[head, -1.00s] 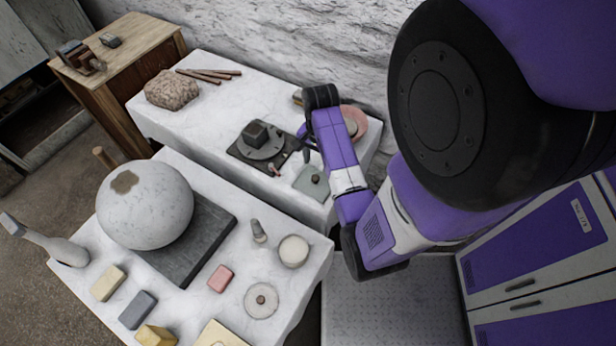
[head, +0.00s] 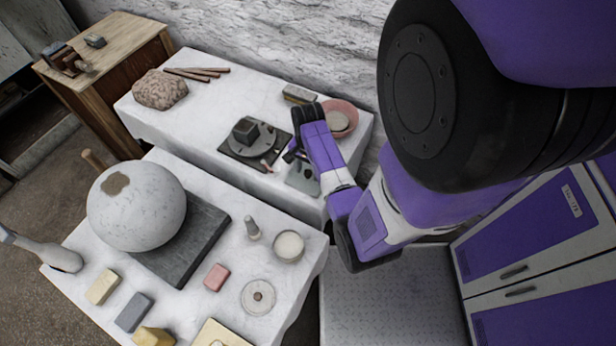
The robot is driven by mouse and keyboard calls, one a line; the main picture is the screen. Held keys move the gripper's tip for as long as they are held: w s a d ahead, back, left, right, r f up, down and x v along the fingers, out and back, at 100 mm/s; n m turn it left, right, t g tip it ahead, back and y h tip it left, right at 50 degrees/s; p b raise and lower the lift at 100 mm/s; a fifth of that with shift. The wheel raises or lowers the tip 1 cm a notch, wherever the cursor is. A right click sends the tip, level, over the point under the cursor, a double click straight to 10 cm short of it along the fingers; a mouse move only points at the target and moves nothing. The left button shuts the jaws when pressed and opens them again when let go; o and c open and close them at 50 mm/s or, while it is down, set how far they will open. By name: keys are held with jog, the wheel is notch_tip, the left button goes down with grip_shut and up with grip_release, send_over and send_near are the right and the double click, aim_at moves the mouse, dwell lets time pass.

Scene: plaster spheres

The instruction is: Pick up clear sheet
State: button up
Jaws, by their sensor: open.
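The clear sheet (head: 304,184) looks like a small pale greenish translucent square. It lies near the front edge of the back white table, and a small dark piece sits on or over it. My arm covers its right part. My gripper (head: 291,157) is open, with small dark fingers showing beside my purple wrist. In the picture it is just above and left of the sheet, apart from it as far as I can tell. The exact height of the fingers over the table is hard to judge.
A dark board with a round block (head: 248,140) stands just left of my gripper. A pink bowl (head: 341,118) and a grey block (head: 299,94) are behind my arm. A large plaster sphere (head: 136,207) stands on the front table.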

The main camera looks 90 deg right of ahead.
grip_shut()
